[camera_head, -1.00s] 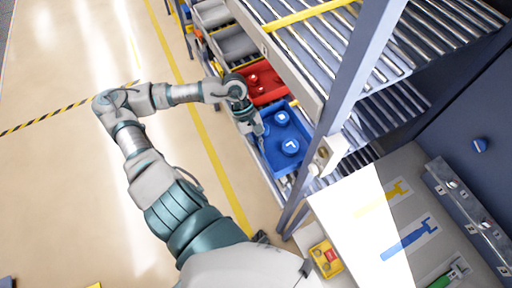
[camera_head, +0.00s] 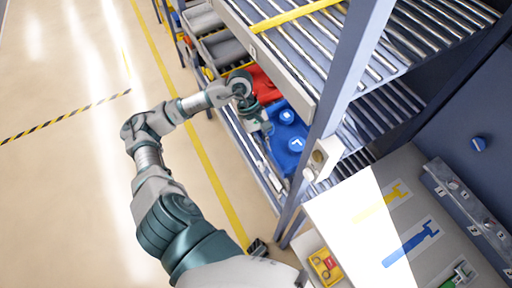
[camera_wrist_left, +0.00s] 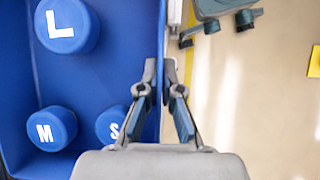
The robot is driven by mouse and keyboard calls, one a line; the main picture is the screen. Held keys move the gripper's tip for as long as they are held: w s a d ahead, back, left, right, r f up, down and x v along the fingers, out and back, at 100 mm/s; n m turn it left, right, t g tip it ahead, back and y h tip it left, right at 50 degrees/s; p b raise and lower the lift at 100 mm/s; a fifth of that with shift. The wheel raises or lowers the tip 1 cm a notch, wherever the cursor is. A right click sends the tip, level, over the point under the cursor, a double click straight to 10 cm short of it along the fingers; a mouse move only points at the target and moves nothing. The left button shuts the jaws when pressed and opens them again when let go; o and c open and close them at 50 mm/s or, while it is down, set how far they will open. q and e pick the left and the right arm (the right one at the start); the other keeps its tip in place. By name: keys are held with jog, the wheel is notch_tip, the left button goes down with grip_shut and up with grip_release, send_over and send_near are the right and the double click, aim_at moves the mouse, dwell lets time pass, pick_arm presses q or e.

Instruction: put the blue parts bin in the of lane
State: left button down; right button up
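The blue parts bin (camera_head: 290,137) sits on the lower level of the rack, next to a red bin (camera_head: 262,82). It holds blue round parts marked L (camera_wrist_left: 67,25), M (camera_wrist_left: 51,128) and S (camera_wrist_left: 111,124). My left gripper (camera_head: 262,126) is at the bin's aisle-side wall. In the left wrist view its fingers (camera_wrist_left: 160,75) are close together, one on each side of the bin's wall (camera_wrist_left: 161,35), and look shut on it. Part of the bin is hidden behind the upper shelf and post. My right gripper is not in view. No lane label reads clearly.
Roller lanes (camera_head: 385,40) fill the upper shelf, with a yellow bar (camera_head: 295,14) across. A grey post (camera_head: 345,100) stands close right of the bin. Grey bins (camera_head: 228,45) stand beyond the red one. A bench (camera_head: 350,215) is at the right. The aisle floor at left is clear.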

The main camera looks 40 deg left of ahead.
aim_at(281, 142)
pick_arm(q)
jog(key=w, duration=0.2)
jog(key=w+d, duration=0.1)
jog(key=w, duration=0.1)
jog(key=w+d, duration=0.1)
jog(key=w, duration=0.1)
jog(key=shift+d+r+p, duration=0.15)
jog(key=shift+r+p, duration=0.1)
jog(key=shift+p, duration=0.05)
notch_tip(281, 142, down, 2)
jog(key=shift+f+b, duration=0.15)
jog(key=shift+b, duration=0.75)
jog(key=shift+f+b, duration=0.3)
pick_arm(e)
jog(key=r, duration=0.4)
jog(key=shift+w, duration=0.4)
